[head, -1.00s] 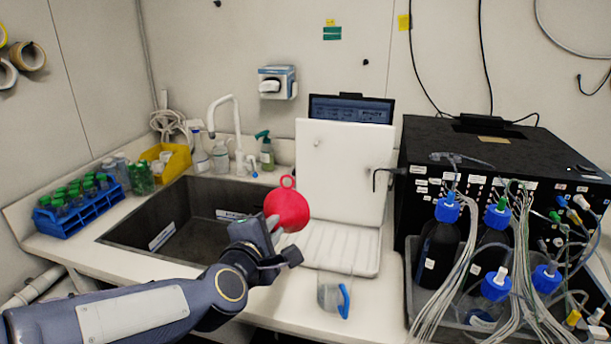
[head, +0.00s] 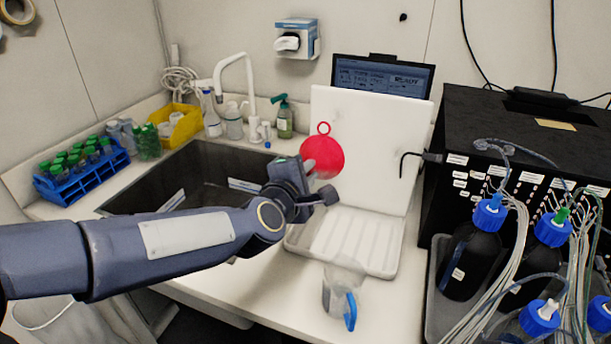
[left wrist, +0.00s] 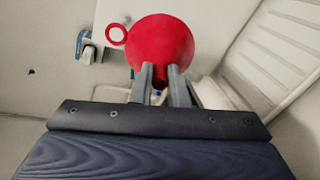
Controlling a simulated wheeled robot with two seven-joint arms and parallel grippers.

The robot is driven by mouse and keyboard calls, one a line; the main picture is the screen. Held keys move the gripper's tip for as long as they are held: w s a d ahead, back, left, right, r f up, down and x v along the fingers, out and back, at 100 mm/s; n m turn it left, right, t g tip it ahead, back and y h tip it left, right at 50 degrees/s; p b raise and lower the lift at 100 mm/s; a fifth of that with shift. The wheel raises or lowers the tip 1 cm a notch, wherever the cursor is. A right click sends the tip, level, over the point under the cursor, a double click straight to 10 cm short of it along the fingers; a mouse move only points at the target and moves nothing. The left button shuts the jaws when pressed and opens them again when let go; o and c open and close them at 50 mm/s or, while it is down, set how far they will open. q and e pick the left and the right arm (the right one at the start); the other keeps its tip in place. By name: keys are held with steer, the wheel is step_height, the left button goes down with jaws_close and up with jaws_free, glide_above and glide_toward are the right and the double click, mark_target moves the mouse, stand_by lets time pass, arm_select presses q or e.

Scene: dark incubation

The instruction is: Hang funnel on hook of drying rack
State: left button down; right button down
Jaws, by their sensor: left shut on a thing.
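My left gripper (head: 308,178) is shut on the red funnel (head: 323,153). The funnel is held up with its ring at the top, and in the head view it overlaps the left part of the white drying rack board (head: 370,135). In the left wrist view the fingers (left wrist: 161,80) grip the narrow end of the funnel (left wrist: 160,42), with the ring out to the left. A bare black hook (head: 405,160) sticks out to the right of the funnel, near the board's right edge; its exact mount is unclear. My right gripper is out of view.
A ribbed white tray (head: 350,245) lies below the board. A clear beaker with a blue handle (head: 345,290) stands in front. The sink (head: 170,180) is left, a black machine (head: 540,125) with bottles and tubing right. The space between funnel and hook looks clear.

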mark_target(317, 160)
arm_select(q)
steer(key=shift+x, duration=1.8)
steer(key=shift+w+a+r, duration=0.1)
steer(key=shift+r, duration=0.1)
steer(key=shift+w, duration=0.1)
steer(key=shift+b, duration=0.3)
steer(key=shift+x, duration=0.8)
steer(key=shift+b+x, duration=0.5)
steer(key=shift+x, duration=0.5)
steer(key=shift+w+d+f, duration=0.25)
steer(key=shift+w+f, duration=0.05)
steer(key=shift+w, duration=0.2)
stand_by(0.9)
stand_by(0.3)
steer(key=c, duration=0.8)
jaws_free()
